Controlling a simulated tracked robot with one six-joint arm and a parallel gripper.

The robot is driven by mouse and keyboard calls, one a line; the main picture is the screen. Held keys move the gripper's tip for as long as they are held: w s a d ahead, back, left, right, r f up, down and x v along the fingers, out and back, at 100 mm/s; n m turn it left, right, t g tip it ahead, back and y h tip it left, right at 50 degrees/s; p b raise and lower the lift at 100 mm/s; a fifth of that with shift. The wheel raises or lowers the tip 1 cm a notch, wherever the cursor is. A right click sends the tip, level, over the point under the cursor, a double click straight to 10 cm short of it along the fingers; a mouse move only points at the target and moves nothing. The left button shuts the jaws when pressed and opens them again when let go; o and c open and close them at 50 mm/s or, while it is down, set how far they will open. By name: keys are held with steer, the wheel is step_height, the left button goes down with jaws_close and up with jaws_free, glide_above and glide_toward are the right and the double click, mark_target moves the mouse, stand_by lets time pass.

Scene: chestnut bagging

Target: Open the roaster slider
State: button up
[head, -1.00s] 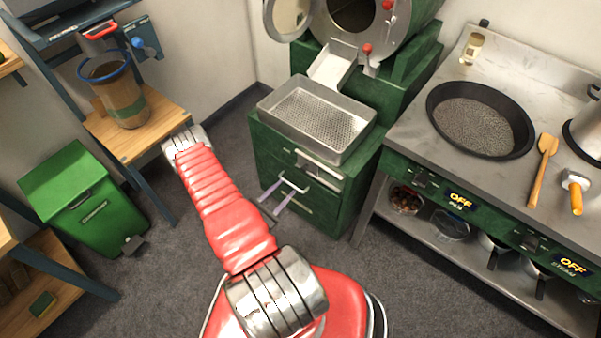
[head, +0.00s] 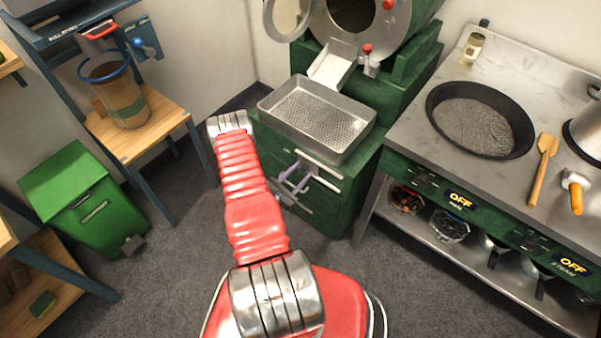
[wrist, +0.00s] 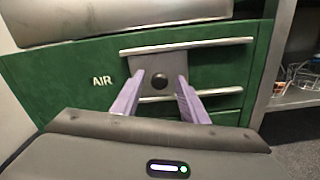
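The roaster slider shows in the wrist view as a grey metal plate (wrist: 165,63) with a dark round knob (wrist: 159,82), set between two metal rails on the green roaster front beside the word AIR. In the head view the upper rail (head: 318,165) shows below the perforated tray, and my gripper partly covers the plate. My gripper (head: 298,176) has purple fingers, which also show in the wrist view (wrist: 160,82). They are spread, one on each side of the knob in the picture, with a gap to it. I cannot tell whether the tips reach its depth.
The perforated cooling tray (head: 264,109) sits above the slider. To the right stands a steel counter (head: 425,150) with a dark pan (head: 430,100) and a lower shelf. A green bin (head: 75,200) and a wooden stand (head: 165,135) are at left.

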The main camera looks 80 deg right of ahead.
steer(key=shift+c, duration=0.5)
jaws_close()
